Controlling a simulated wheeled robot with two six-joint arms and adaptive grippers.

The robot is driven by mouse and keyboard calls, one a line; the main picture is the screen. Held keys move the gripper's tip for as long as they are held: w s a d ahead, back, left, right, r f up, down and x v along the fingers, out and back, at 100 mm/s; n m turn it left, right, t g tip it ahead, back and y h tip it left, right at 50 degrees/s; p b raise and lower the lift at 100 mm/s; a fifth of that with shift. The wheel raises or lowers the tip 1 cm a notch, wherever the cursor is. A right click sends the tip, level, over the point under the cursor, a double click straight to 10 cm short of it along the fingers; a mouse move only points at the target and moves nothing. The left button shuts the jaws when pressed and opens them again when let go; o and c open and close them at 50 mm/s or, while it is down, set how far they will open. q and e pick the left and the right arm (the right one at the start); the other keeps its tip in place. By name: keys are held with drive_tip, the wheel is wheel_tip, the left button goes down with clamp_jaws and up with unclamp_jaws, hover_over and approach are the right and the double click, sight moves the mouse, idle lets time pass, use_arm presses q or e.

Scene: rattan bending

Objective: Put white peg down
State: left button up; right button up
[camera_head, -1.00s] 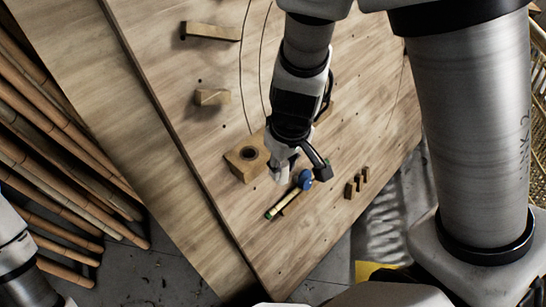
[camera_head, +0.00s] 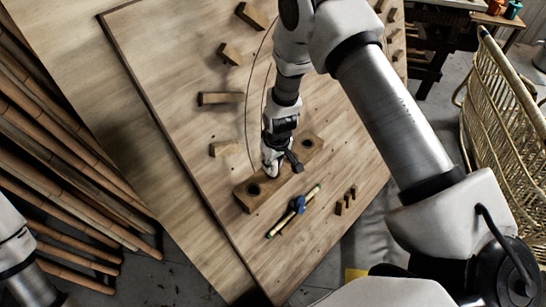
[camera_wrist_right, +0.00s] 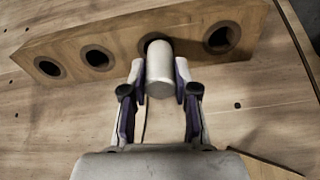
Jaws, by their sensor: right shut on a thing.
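The white peg (camera_wrist_right: 160,75) is between the fingers of my right gripper (camera_wrist_right: 160,92), which is shut on it. In the wrist view its far end meets one of the round holes in the wooden block (camera_wrist_right: 120,42); I cannot tell whether it is inside the hole or just in front of it. In the head view my right gripper (camera_head: 271,170) is at the middle of the block (camera_head: 262,191), and the peg cannot be made out. My left arm shows only at the left edge; its gripper is out of view.
A yellow-green stick with a blue part (camera_head: 298,204) lies right of the block on the wooden board (camera_head: 190,125). Small wooden pegs (camera_head: 346,200) stand beyond it. Wooden blocks (camera_head: 222,98) line the board. Bamboo poles (camera_head: 70,165) lie left. A rattan piece (camera_head: 500,105) stands right.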

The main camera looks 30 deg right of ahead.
sight(273, 168)
drive_tip(key=f, duration=0.2)
drive_tip(key=w+f, duration=0.1)
drive_tip(key=f, duration=0.1)
drive_tip(key=shift+d, duration=0.2)
drive_tip(key=shift+s+f, duration=0.1)
drive_tip(key=shift+f, duration=0.05)
drive_tip(key=o, duration=1)
drive_tip(key=shift+c, duration=0.2)
drive_tip(key=r, duration=0.4)
drive_tip(key=s+r, duration=0.1)
drive_tip(key=r, duration=0.7)
drive_tip(key=shift+s+d+r, duration=0.1)
drive_tip(key=shift+s+r, duration=0.1)
drive_tip(key=shift+r, duration=0.05)
drive_tip(key=s+f, duration=0.4)
drive_tip(key=s, duration=0.5)
drive_tip(key=s+a+f+m+g, duration=0.1)
drive_tip(key=s+f, duration=0.3)
drive_tip(key=s, duration=0.4)
drive_tip(key=s+f+m, duration=0.1)
drive_tip(key=s+f, duration=0.4)
drive_tip(key=s, duration=0.4)
drive_tip(key=shift+s+a, duration=0.25)
drive_tip(key=shift+s, duration=0.05)
